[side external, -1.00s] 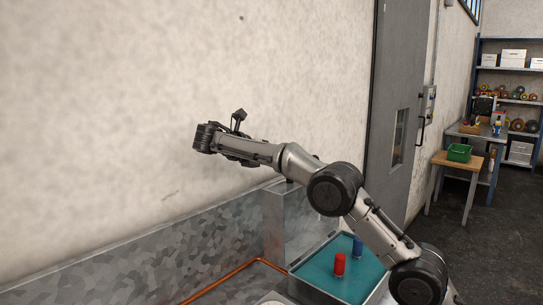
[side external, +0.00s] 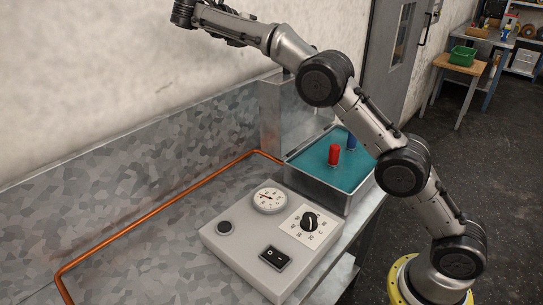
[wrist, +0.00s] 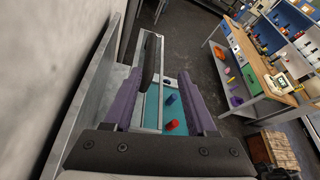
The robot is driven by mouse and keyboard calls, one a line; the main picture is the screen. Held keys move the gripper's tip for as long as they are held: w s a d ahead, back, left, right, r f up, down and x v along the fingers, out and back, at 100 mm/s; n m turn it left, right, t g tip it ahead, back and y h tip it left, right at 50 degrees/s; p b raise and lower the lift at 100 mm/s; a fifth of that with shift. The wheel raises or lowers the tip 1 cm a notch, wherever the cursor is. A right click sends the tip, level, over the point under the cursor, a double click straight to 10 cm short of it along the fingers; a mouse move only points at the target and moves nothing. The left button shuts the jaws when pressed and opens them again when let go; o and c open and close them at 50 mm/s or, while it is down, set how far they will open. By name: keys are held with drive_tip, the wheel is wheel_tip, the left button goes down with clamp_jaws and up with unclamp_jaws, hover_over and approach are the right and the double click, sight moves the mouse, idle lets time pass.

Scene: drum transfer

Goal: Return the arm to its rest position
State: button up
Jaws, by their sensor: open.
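My arm stretches up from its yellow-ringed base to the upper left in the side external view, bent at the elbow. Its gripper end is cut off by the top edge there. In the wrist view my gripper (wrist: 158,72) is open, its two purple fingers wide apart with nothing held between them. A red drum (side external: 334,154) and a blue drum (side external: 351,142) stand upright in a metal tray with a teal floor (side external: 312,170), below my arm. The red drum (wrist: 174,125) and blue drum (wrist: 171,99) also show beyond the fingers in the wrist view.
A grey control box (side external: 235,254) with a gauge, knob and switch sits on the metal bench, in front of the tray. A copper pipe (side external: 150,214) runs along the bench by the wall. A green bin (side external: 463,55) stands on a distant wooden table. Open floor lies to the right.

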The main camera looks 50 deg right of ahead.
drive_tip(key=s+d+r+m+t+y, duration=0.1)
drive_tip(key=s+d+r, duration=0.1)
drive_tip(key=s+r, duration=0.45)
drive_tip(key=s+d+r+m+t+y, duration=0.15)
drive_tip(key=s+r, duration=0.25)
drive_tip(key=s, duration=0.5)
drive_tip(key=s+a+f+m+t+y, duration=0.1)
drive_tip(key=s+f+m+y, duration=0.1)
drive_tip(key=s+f, duration=0.3)
drive_tip(key=s+a+f+m+t+y, duration=0.1)
drive_tip(key=s+f+t+y, duration=0.15)
drive_tip(key=s, duration=0.55)
drive_tip(key=s+a+f+m+y, duration=0.2)
drive_tip(key=a+f+m, duration=0.2)
drive_tip(key=f+m, duration=0.1)
drive_tip(key=s+a+f+m+t+y, duration=0.1)
drive_tip(key=s+a+f+m+y, duration=0.1)
drive_tip(key=f, duration=0.6)
drive_tip(key=s+a+f+m+y, duration=0.2)
drive_tip(key=s+a+f+m, duration=0.1)
drive_tip(key=a+f+m, duration=0.2)
drive_tip(key=shift+s+a+f+m, duration=0.35)
drive_tip(key=shift+f+m, duration=0.55)
drive_tip(key=shift+m, duration=0.45)
